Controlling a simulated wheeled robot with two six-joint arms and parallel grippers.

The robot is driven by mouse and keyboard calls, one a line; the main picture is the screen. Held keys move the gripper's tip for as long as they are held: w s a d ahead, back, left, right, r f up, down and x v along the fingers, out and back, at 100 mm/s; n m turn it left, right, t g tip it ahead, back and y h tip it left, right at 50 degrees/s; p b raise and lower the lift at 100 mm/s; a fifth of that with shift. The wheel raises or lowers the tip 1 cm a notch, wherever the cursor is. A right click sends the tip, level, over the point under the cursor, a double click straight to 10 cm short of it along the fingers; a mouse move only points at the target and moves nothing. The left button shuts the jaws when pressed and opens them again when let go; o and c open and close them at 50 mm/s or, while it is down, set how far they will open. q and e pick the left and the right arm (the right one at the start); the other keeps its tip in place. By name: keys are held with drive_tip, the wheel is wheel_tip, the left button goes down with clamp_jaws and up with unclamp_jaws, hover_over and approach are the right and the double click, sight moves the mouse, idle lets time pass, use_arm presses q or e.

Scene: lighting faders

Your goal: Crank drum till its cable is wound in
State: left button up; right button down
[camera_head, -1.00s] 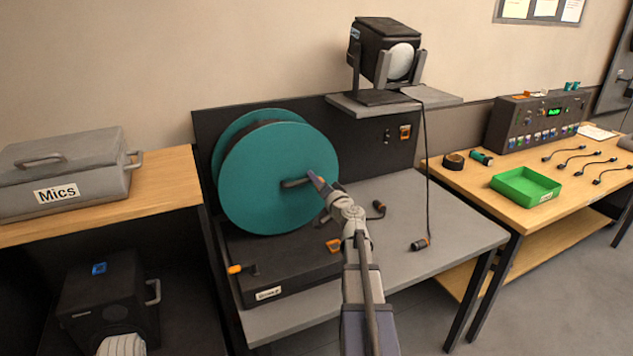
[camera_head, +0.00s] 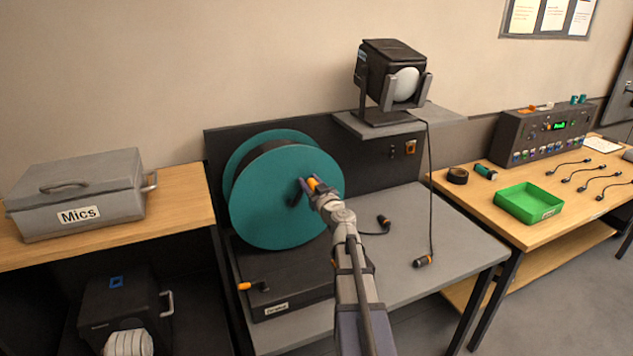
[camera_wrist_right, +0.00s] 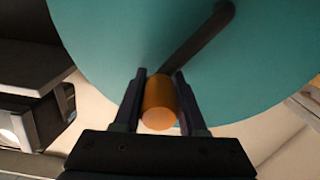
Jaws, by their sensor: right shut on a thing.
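The teal drum (camera_head: 270,220) stands upright on its dark base (camera_head: 300,290) on the grey bench. Its dark crank arm (camera_head: 296,198) runs from near the hub up and to the right. My right gripper (camera_head: 312,186) is at the crank in front of the drum face. In the right wrist view its two fingers are shut on the orange crank handle (camera_wrist_right: 159,103), with the crank arm (camera_wrist_right: 200,40) behind it. A dark cable ending in an orange-and-black plug (camera_head: 383,222) lies on the bench right of the drum. My forearm hides part of the base. My left gripper is not in view.
A lamp (camera_head: 390,75) stands on a shelf behind, its cord hanging to another plug (camera_head: 422,261). An orange lever (camera_head: 245,286) sticks out at the base's left. The Mics case (camera_head: 75,195) is left; a green tray (camera_head: 527,203) and control console (camera_head: 540,135) are right.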

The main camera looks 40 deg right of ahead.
drive_tip(key=a+n, duration=0.1)
drive_tip(key=n, duration=0.1)
drive_tip(key=a+r+n, duration=0.1)
drive_tip(key=a, duration=0.1)
drive_tip(key=shift+w+a+n+p, duration=0.2)
drive_tip(key=shift+n+p, duration=0.2)
drive_tip(key=shift+w+a+r+n, duration=0.15)
drive_tip(key=shift+a+n, duration=0.7)
drive_tip(key=shift+n, duration=0.15)
drive_tip(key=shift+w+a+n, duration=0.1)
drive_tip(key=shift+a+n, duration=0.05)
drive_tip(key=shift+n, duration=0.15)
drive_tip(key=c, duration=0.5)
unclamp_jaws()
drive_tip(key=shift+w, duration=0.1)
approach(289, 176)
drive_tip(key=shift+v, duration=0.9)
